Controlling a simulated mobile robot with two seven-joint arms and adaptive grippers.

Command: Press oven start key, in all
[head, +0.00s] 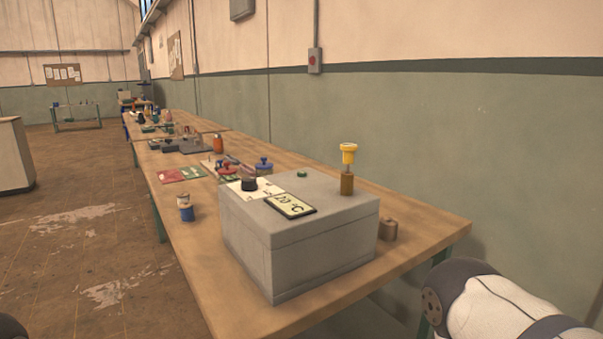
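A grey box-shaped oven (320,250) stands on the near end of the long wooden table. Its top carries a display (290,206) that reads about 20 °C and a black knob (249,184) on a pale label plate. A small green key (302,174) sits towards the back of the top; no label on it can be read. A brass-coloured post (347,184) with a yellow cap (348,153) rises at the top's back right. Neither of my grippers is in view. Only part of my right arm shows at the lower right, apart from the oven.
The wooden table (430,228) runs away along the green and cream wall. A brown block (388,229) stands right of the oven, and a blue and white jar (185,208) stands left. Several small items lie farther back. The floor to the left is open.

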